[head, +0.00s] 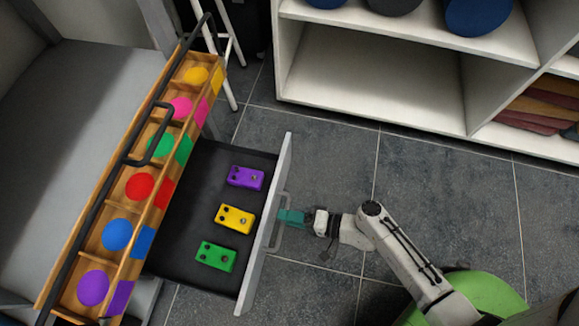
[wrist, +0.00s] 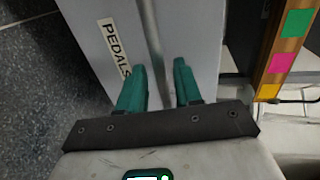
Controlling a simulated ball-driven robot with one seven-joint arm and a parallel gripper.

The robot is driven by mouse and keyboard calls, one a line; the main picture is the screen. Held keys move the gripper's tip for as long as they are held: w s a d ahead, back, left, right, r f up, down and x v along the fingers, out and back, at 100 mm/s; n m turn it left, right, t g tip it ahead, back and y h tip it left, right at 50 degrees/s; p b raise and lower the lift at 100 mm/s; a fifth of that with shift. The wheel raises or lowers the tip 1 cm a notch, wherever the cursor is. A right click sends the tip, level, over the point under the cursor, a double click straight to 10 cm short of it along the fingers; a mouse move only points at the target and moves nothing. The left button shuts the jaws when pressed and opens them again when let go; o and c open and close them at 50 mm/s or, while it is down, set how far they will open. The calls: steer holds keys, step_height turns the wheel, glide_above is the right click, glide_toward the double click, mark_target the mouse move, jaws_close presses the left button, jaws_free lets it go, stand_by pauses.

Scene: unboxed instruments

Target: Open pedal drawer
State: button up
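The pedal drawer (head: 262,225) is pulled out, its white front standing well away from the cabinet. Inside lie a purple pedal (head: 246,178), a yellow pedal (head: 236,219) and a green pedal (head: 216,256) on a dark floor (head: 185,215). A grey bar handle (head: 275,248) is on the front. My gripper (head: 287,217) is at the handle's middle. In the wrist view, its teal fingers (wrist: 160,68) stand apart before a pale surface with a "PEDALS" label (wrist: 114,48). I cannot tell whether they press on the handle.
A wooden tray (head: 130,240) with coloured discs in several compartments runs along the cabinet's edge above the drawer. A white shelf unit (head: 370,85) stands at the back right. Grey tiled floor (head: 325,150) is clear between the drawer front and the shelves.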

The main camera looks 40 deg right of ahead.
steer(key=shift+o, duration=0.2)
steer(key=p+v, duration=0.2)
steer(key=v, duration=0.8)
steer(key=shift+s+d, duration=0.2)
steer(key=shift+s, duration=0.1)
steer(key=shift+r, duration=0.1)
steer(key=a+n+g+y, duration=0.1)
steer(key=a+n+g, duration=0.3)
steer(key=n+g, duration=0.4)
steer(key=d+r+n+g+h, duration=0.3)
steer(key=d+r+g+h, duration=0.1)
steer(key=d+r+h, duration=0.7)
step_height(320, 180, up, 37)
steer(key=a+y+p, duration=0.1)
steer(key=p, duration=3.4)
steer(key=shift+w+f, duration=0.2)
